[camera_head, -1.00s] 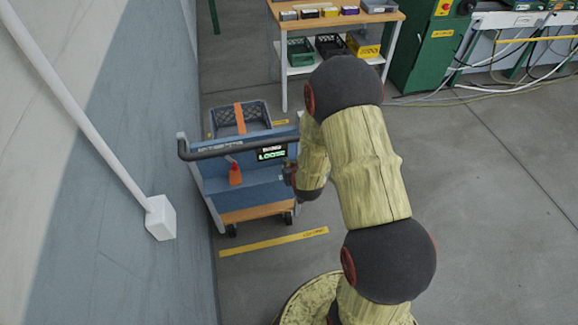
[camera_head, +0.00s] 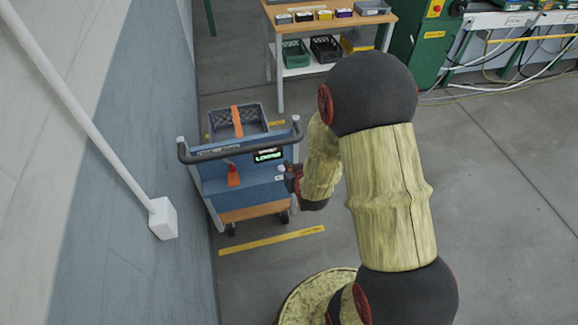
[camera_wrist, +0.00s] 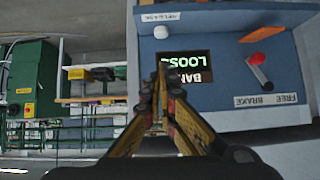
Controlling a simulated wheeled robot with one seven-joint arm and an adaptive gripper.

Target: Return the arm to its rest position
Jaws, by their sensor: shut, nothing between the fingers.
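My gripper (camera_head: 286,172) is in front of the blue cart (camera_head: 240,190), at the right part of its panel, and is partly hidden by my forearm. In the wrist view my gripper's (camera_wrist: 160,72) yellow fingers converge at the tips with nothing between them. The fingertips overlap the edge of a dark display (camera_wrist: 195,67) with green text reading "LOOSE". I cannot tell whether they touch the panel. My arm is bent, with its elbow high at the right of the head view.
The cart panel has a red lever (camera_wrist: 260,68) and a white knob (camera_wrist: 161,31). A dark handlebar (camera_head: 235,150) crosses the cart; a grey crate (camera_head: 238,120) sits behind. The wall (camera_head: 110,190) is close at left. A workbench (camera_head: 330,22) stands behind. Right floor is open.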

